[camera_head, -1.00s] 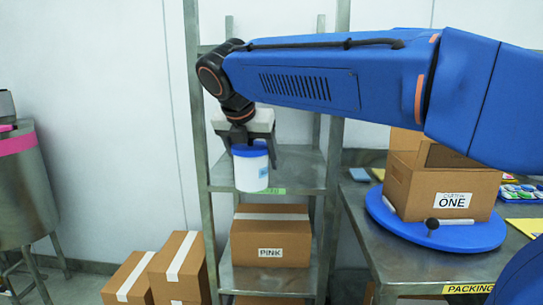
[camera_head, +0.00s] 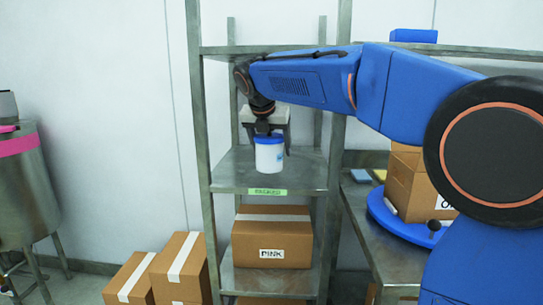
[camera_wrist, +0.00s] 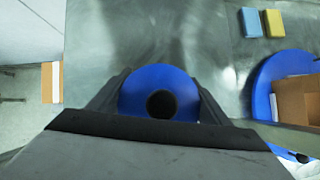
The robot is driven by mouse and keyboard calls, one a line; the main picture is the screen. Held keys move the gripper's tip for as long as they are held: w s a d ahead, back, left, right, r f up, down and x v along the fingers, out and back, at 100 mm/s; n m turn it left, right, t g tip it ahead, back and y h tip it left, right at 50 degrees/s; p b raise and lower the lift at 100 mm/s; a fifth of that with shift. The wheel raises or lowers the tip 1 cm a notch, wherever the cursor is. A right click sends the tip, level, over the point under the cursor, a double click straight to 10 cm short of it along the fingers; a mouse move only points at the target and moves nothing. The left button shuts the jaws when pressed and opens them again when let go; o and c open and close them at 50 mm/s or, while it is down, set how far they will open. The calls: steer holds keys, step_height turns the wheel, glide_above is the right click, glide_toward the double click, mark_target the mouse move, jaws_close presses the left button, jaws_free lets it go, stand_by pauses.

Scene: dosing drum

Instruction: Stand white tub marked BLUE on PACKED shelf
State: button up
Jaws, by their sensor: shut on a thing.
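The white tub (camera_head: 269,157) with a blue lid is upright in my gripper (camera_head: 268,138), over the shelf with the green label (camera_head: 267,191), which seems to read PACKED. My gripper is shut on the tub at its lid. The tub's base appears close to the shelf board (camera_head: 232,174); I cannot tell whether it touches. A small blue mark shows on the tub's side, too small to read. In the wrist view the blue lid (camera_wrist: 135,85) with a dark round centre sits between the two fingers (camera_wrist: 158,100).
A carton marked PINK (camera_head: 271,236) is on the shelf below. Cartons (camera_head: 180,265) stand on the floor at left. Right of the rack is a steel table with a blue turntable (camera_head: 400,225) and an open carton (camera_head: 408,190). Rack posts (camera_head: 199,150) flank the shelf.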

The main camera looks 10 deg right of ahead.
mark_target(268, 137)
steer(key=shift+f, duration=1.4)
steer(key=shift+f, duration=0.15)
steer(key=o, duration=1)
steer(key=shift+v, duration=3.9)
